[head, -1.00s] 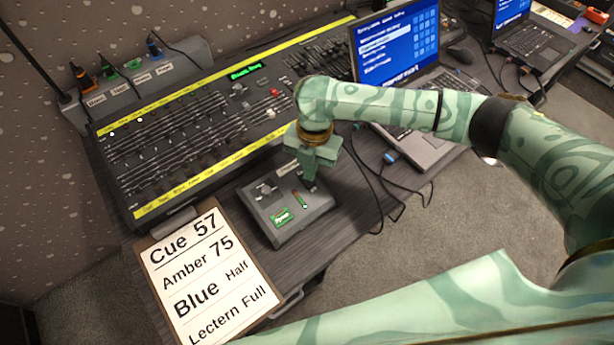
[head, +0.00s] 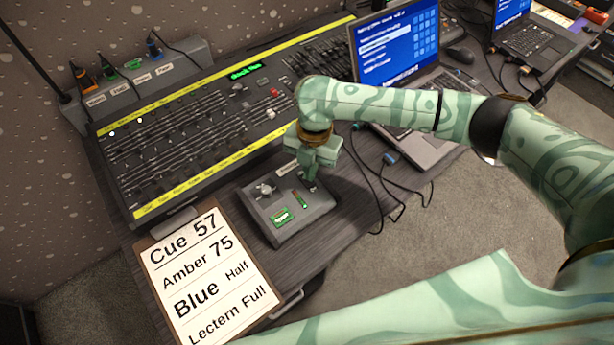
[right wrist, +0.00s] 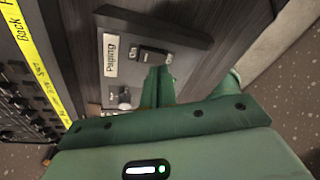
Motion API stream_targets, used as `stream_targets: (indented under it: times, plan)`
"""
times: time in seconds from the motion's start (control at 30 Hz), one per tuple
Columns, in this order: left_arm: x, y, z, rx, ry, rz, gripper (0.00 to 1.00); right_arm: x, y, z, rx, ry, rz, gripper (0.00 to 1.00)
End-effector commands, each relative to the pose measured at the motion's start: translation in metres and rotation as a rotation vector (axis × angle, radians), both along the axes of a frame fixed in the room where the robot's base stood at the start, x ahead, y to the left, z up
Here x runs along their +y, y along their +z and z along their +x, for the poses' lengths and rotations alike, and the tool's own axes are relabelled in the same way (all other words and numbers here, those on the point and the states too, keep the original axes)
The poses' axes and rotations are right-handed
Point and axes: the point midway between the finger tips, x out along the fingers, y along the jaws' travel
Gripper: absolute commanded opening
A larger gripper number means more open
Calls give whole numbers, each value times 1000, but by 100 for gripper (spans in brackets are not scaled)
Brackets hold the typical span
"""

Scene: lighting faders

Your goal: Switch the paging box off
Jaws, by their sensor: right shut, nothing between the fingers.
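The paging box (head: 315,208) is a grey sloped box at the front edge of the desk. A small green lit display (head: 281,215), a small slot with green and red marks (head: 300,200) and a knob (head: 265,188) sit on its top. In the right wrist view its "Paging" label (right wrist: 111,55) and a dark rocker switch (right wrist: 155,57) show. My right gripper (head: 313,184) is shut and empty, pointing down at the right part of the box top. Its fingertips (right wrist: 158,72) show close by the rocker; I cannot tell whether they touch. My left gripper is out of view.
A fader console (head: 190,150) with yellow label strips lies behind the box. A clipboard (head: 210,275) with a cue list is at the left front. A laptop (head: 435,150) stands to the right, with cables (head: 375,185) beside the box. Floor is open at the front right.

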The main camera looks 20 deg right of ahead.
Motion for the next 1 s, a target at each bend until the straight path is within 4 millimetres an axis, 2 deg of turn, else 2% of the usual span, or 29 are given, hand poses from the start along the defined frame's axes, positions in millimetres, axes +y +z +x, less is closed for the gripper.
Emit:
stream_targets:
  times: [1.0]
  plan:
    - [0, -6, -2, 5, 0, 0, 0, 0, -16, 0, 1, -1, 1, 0]
